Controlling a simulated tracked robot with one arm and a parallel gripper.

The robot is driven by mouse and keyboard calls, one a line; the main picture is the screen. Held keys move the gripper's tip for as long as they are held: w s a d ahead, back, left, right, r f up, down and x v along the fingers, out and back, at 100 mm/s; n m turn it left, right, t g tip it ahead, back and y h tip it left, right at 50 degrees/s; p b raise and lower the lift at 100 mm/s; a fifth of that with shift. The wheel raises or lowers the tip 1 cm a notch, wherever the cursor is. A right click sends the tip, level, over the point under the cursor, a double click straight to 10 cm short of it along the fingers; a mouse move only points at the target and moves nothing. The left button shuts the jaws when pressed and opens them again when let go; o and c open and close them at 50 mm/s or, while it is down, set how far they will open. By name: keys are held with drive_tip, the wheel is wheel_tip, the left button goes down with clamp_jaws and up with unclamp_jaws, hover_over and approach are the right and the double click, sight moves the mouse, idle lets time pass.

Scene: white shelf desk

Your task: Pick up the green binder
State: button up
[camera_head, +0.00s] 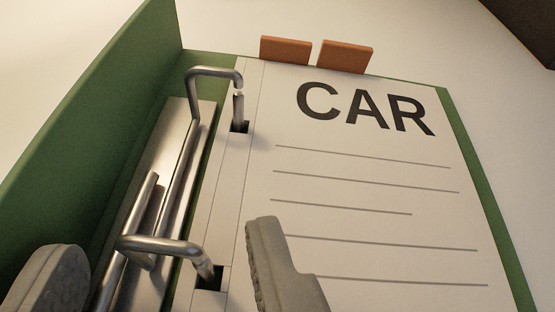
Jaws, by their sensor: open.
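The green binder (98,128) fills most of the view. It lies open on the white surface, with its left cover and spine standing up at the left. Its metal rings (215,75) and metal bar pass through holes in the white pages, and the top page (370,195) reads "CAR" above several lines. My gripper (165,275) is at the bottom of the view, open. One grey finger is at the lower left by the green cover, and the other is over the page. The rings lie between the fingers in the picture. I cannot tell whether either finger touches the binder.
Two orange-brown tabs (315,54) stick out past the top edge of the pages. The white desk surface (400,32) is clear above and to the right of the binder. A dark brown thing (530,25) shows at the top right corner.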

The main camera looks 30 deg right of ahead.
drive_tip(key=shift+w+f, duration=0.45)
drive_tip(key=shift+w, duration=0.15)
drive_tip(key=shift+d+r, duration=0.1)
clamp_jaws()
